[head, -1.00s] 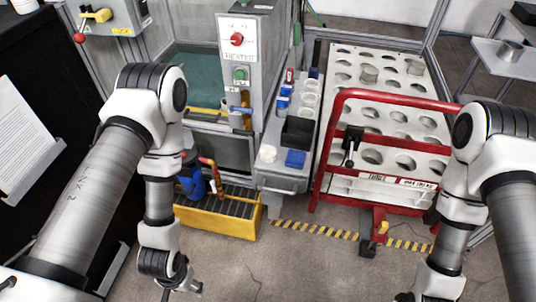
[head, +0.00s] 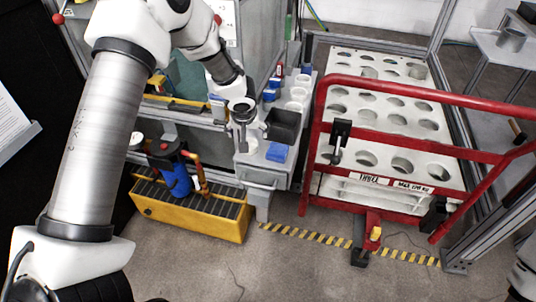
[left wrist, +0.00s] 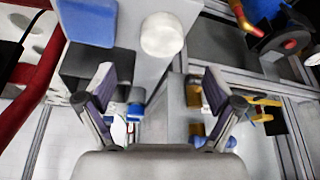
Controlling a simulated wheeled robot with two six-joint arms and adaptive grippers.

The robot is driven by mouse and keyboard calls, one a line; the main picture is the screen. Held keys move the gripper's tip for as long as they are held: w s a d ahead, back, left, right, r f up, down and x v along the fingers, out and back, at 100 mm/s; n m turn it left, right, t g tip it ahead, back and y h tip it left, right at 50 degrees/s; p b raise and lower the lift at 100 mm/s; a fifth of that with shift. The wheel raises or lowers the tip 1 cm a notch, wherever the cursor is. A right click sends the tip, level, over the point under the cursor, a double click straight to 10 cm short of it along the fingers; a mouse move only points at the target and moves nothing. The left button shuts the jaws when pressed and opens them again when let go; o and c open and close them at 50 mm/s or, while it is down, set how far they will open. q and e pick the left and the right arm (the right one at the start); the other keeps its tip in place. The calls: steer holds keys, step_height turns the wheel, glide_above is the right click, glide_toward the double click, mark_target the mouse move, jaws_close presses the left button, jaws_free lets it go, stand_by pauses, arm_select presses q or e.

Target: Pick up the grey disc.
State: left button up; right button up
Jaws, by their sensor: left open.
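A pale grey disc (head: 250,143) lies on the grey bench top (head: 257,171), left of the blue block and black bin. It also shows as a round, light face in the left wrist view (left wrist: 162,35). My left gripper (head: 242,125) is above the bench, beside and partly over the disc in the head view. In the left wrist view the fingers (left wrist: 158,75) are spread with nothing between them, and the disc lies ahead of the gap, apart from both fingers. My right gripper is out of view; only a bit of that arm shows at the lower right.
A black bin (head: 284,125) and a blue block (head: 277,152) stand close right of the disc. White cups (head: 297,93) are behind. A red-railed cart (head: 440,95) with a holed tray stands right. A yellow trough (head: 190,215) with a blue canister (head: 172,172) sits lower left.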

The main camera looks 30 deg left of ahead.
arm_select(q)
steer(key=x, duration=0.3)
steer(key=p+x, duration=0.1)
steer(key=x, duration=0.3)
steer(key=shift+s+a+f, duration=0.1)
steer(key=shift+f, duration=0.25)
steer(key=c, duration=1.1)
